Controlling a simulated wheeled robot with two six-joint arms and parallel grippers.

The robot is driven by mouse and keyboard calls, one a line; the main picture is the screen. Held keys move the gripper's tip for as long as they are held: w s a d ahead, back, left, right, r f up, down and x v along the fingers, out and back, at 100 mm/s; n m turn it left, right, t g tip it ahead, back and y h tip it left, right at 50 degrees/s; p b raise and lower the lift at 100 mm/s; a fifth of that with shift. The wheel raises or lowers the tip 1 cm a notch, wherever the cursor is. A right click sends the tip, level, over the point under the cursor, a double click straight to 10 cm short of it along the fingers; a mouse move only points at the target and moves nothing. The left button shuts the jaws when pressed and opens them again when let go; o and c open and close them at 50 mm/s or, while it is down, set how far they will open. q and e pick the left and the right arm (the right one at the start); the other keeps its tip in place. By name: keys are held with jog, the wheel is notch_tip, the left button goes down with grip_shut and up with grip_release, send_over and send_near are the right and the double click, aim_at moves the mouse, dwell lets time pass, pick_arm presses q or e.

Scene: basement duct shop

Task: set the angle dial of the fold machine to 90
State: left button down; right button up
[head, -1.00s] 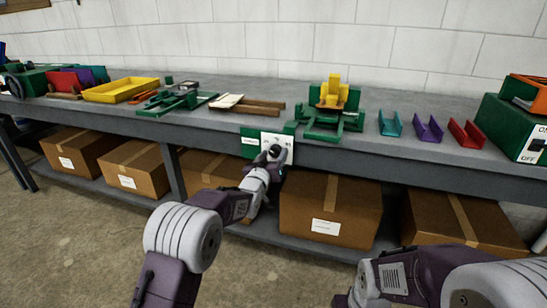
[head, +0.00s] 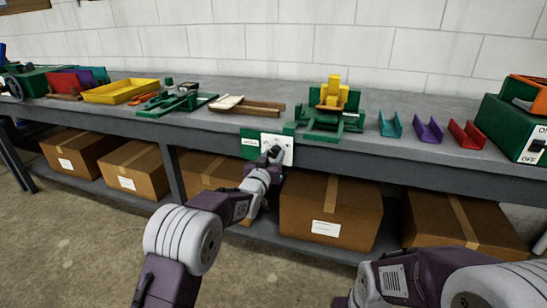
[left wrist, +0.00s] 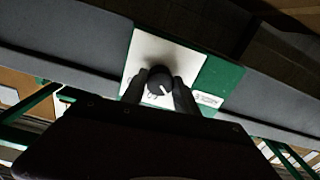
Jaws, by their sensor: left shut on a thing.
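The fold machine (head: 320,119), green with yellow blocks on top, stands on the bench. A white dial plate (head: 286,142) with a green label part is on the bench's front edge, just left below it. My left gripper (head: 275,152) is at this plate, its fingers shut on the dial. In the left wrist view, the dial (left wrist: 158,82) is a round dark knob with a pale pointer line, between the two fingertips (left wrist: 160,92). The pointer slants toward the lower right of that picture. The scale marks are mostly hidden or too small to read. My right gripper is out of view.
On the bench (head: 375,160) are a yellow tray (head: 121,91), a green tool (head: 178,102), and teal (head: 390,125), purple (head: 429,130) and red (head: 467,134) channels. A green switch box (head: 510,125) stands at right. Cardboard boxes (head: 331,207) fill the shelf below.

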pick_arm(q)
jog(key=m+b, duration=0.1)
jog(key=m, duration=0.5)
jog(key=m+b, duration=0.1)
jog(key=m, duration=0.5)
jog(key=shift+f+b, duration=0.1)
jog(key=shift+b, duration=0.3)
jog(key=m+b, duration=0.2)
jog(key=m, duration=0.3)
jog(key=shift+a+m, duration=0.1)
jog(key=shift+m, duration=0.2)
jog(key=m+b, duration=0.2)
jog(key=m, duration=0.2)
jog(key=shift+m+h, duration=0.4)
jog(key=shift+m, duration=0.3)
jog(key=c, duration=0.9)
grip_release()
jog(key=shift+c, duration=0.2)
jog(key=shift+s, duration=0.1)
